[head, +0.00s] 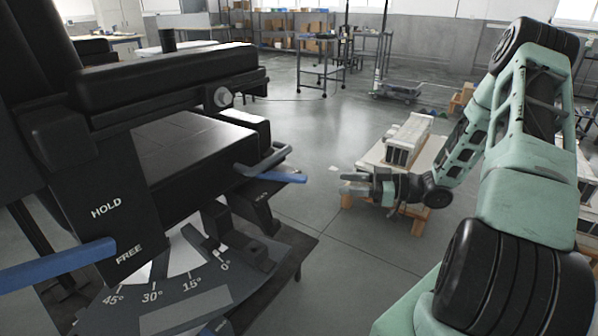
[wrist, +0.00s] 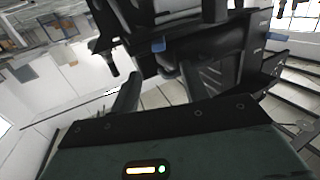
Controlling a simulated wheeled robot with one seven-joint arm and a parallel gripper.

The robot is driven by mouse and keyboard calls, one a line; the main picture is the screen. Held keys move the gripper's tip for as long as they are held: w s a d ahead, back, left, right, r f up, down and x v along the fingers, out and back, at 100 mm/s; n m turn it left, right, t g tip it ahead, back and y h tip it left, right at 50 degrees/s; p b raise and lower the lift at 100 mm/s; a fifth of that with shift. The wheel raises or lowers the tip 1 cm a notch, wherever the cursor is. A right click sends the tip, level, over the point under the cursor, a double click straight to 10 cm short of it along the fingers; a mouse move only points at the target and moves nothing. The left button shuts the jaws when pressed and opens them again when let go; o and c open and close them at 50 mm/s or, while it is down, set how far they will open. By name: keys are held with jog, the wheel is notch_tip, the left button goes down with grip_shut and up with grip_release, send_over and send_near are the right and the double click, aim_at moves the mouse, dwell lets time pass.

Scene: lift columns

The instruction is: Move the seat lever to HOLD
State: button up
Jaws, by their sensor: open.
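A lever with a blue grip (head: 60,262) comes in from the left edge in the head view. Its tip lies beside the word FREE on a black plate (head: 105,235), below the word HOLD. A second blue-gripped lever (head: 283,176) sticks out to the right from the machine's front. My gripper (head: 346,183) is open and empty, to the right of this second lever and apart from it.
The black padded seat (head: 165,150) and upper pad (head: 170,78) fill the left. An angle scale (head: 185,290) marked 0° to 45° lies below. The floor between is clear.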

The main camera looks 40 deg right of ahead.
aim_at(291, 176)
jog(key=shift+y, duration=0.3)
jog(key=x, duration=1.6)
jog(key=shift+w+d+r, duration=0.1)
jog(key=shift+w+d, duration=0.05)
jog(key=shift+d, duration=0.1)
grip_shut()
